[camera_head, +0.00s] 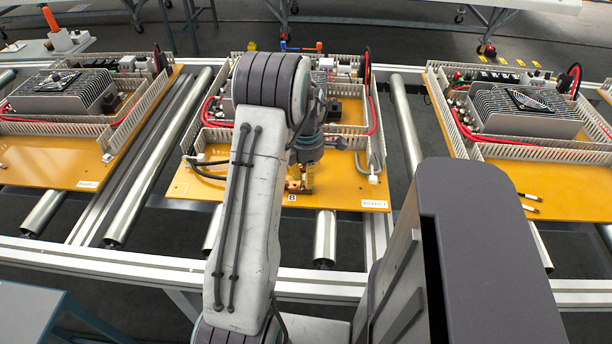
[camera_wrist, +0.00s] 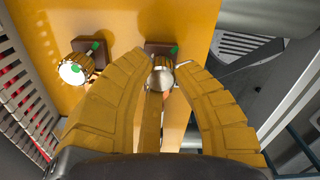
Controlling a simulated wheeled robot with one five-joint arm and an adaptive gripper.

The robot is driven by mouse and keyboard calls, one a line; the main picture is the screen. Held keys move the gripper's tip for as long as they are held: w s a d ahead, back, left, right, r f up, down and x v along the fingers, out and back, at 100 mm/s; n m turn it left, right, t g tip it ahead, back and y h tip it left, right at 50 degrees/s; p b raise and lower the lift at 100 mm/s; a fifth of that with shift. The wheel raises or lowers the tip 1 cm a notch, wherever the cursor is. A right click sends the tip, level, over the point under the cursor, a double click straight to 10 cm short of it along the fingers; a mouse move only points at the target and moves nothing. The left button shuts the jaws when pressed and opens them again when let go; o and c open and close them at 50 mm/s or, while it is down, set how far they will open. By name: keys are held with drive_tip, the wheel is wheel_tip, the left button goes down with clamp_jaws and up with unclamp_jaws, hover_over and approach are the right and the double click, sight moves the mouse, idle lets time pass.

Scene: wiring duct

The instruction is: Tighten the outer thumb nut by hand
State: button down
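Two round metal thumb nuts, each on a brown block with green marks, show on the orange board in the wrist view. The outer thumb nut (camera_wrist: 162,79) is nearer the board's edge. The other thumb nut (camera_wrist: 72,72) stands to its left, clear of my fingers. My gripper (camera_wrist: 162,68) has its yellow fingers closed in on both sides of the outer nut, with the tips against it as far as I can see. In the head view my gripper (camera_head: 300,182) points down at the front of the middle board (camera_head: 338,190); my arm partly hides it, and the nuts are hard to make out.
White slotted ducts (camera_head: 275,142) and a red cable (camera_head: 374,115) lie behind my gripper on the middle board. A black cable (camera_head: 203,170) lies to its left. Similar boards stand left (camera_head: 50,165) and right (camera_head: 570,185) on the roller conveyor.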

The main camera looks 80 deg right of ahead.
drive_tip(key=shift+a+f, duration=0.1)
idle(0.3)
drive_tip(key=m, duration=0.5)
drive_tip(key=shift+m, duration=0.4)
drive_tip(key=m, duration=0.5)
drive_tip(key=c, duration=1.2)
unclamp_jaws()
drive_tip(key=n, duration=0.5)
drive_tip(key=shift+n, duration=0.4)
drive_tip(key=n, duration=0.5)
